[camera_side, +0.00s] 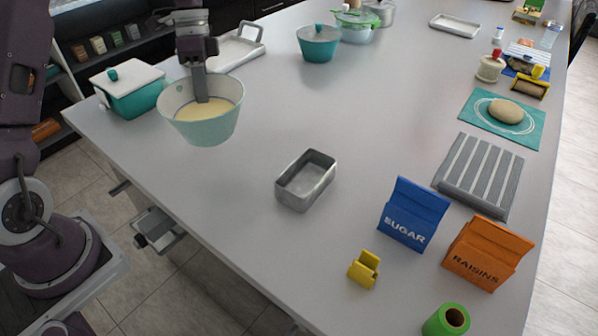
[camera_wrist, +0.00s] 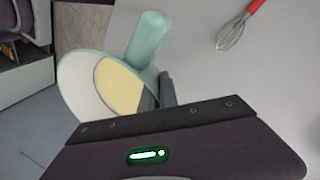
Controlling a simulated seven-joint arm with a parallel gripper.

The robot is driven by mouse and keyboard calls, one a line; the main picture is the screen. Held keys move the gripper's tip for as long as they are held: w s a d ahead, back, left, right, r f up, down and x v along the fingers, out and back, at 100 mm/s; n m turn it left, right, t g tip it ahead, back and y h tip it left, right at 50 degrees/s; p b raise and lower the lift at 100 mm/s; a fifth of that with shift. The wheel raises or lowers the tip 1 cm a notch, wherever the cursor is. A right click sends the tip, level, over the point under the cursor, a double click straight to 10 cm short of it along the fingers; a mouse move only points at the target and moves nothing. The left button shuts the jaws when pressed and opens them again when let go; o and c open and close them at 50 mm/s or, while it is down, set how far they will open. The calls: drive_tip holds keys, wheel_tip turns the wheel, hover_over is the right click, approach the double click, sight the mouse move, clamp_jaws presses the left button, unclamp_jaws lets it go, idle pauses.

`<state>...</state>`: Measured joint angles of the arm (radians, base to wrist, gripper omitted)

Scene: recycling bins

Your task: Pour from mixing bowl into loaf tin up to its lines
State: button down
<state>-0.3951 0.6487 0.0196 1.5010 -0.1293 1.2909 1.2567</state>
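The pale teal mixing bowl (camera_side: 207,128) with cream-coloured batter (camera_side: 190,113) is at the left of the side view, roughly upright. My gripper (camera_side: 201,97) reaches down at the bowl and appears shut on its rim; the exact grip is partly hidden. The wrist view shows the bowl (camera_wrist: 80,82), its batter (camera_wrist: 118,85) and a rounded teal handle (camera_wrist: 148,38) beside a dark finger. The bowl seems to be above the table, but its height is hard to judge. The grey metal loaf tin (camera_side: 306,181) stands apart, right of the bowl, and looks empty; no fill lines can be made out.
A lidded teal dish (camera_side: 130,90) and white tray (camera_side: 238,50) are near the bowl. A blue sugar packet (camera_side: 412,214), orange raisins packet (camera_side: 486,252) and yellow clip-like object (camera_side: 364,269) stand right of the tin. A whisk (camera_wrist: 235,28) shows in the wrist view. The table between bowl and tin looks clear.

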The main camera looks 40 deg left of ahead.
drive_tip(key=shift+d, duration=0.1)
drive_tip(key=w+d+f+n+t, duration=0.1)
drive_tip(key=w+d+n, duration=0.1)
drive_tip(key=d+n, duration=0.2)
drive_tip(key=w+d+f+n+t+h, duration=0.1)
drive_tip(key=w+d+f+n, duration=0.1)
drive_tip(key=d+n, duration=0.3)
drive_tip(key=shift+w+d+f+t, duration=0.15)
drive_tip(key=shift+w+d+t, duration=0.15)
drive_tip(key=shift+d, duration=0.3)
idle(0.4)
